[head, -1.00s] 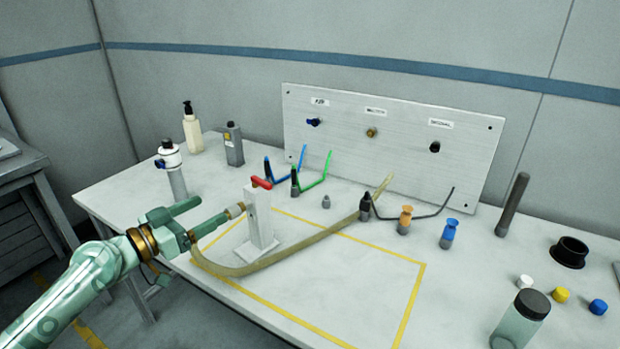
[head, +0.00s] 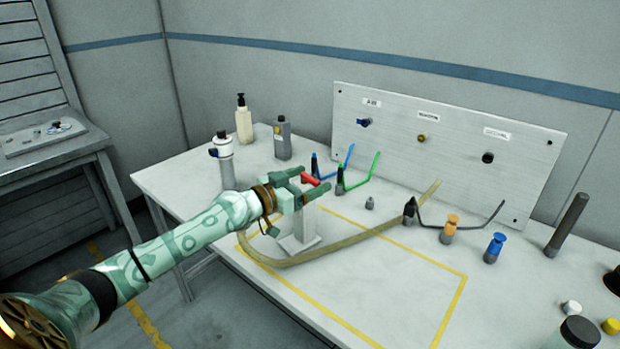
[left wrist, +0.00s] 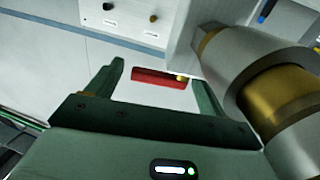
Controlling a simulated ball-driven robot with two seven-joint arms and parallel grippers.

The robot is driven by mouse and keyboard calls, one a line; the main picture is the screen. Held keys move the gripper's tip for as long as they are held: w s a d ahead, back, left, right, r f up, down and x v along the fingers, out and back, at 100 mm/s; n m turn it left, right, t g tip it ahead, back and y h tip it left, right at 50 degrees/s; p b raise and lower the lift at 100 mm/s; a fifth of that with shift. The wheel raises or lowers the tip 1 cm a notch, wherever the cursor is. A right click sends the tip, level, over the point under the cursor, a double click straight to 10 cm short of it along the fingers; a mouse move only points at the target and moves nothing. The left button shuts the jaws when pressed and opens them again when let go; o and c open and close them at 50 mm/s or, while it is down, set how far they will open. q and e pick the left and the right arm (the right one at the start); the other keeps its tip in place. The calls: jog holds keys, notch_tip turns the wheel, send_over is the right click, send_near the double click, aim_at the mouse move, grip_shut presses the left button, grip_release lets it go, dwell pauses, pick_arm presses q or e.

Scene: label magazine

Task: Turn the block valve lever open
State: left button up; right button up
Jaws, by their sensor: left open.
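The red block valve lever (head: 311,181) sits on top of the white valve block (head: 300,228), which stands upright on the bench. My left gripper (head: 313,181) is at the top of the block with its two green fingers apart, one to each side of the lever. In the left wrist view the red lever (left wrist: 160,78) lies crosswise between the open fingers (left wrist: 155,85), with a gap at each side. I cannot tell whether a finger touches it. The gripper partly hides the block's top in the head view. My right gripper is not in view.
A panel with ports (head: 450,165) stands behind. Blue and green hooked tubes (head: 362,172) are close beyond the lever. Bottles (head: 283,141) stand at the back left; the front middle of the bench is clear.

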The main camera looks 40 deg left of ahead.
pick_arm(q)
jog(key=shift+w+d, duration=0.15)
jog(key=shift+w, duration=0.35)
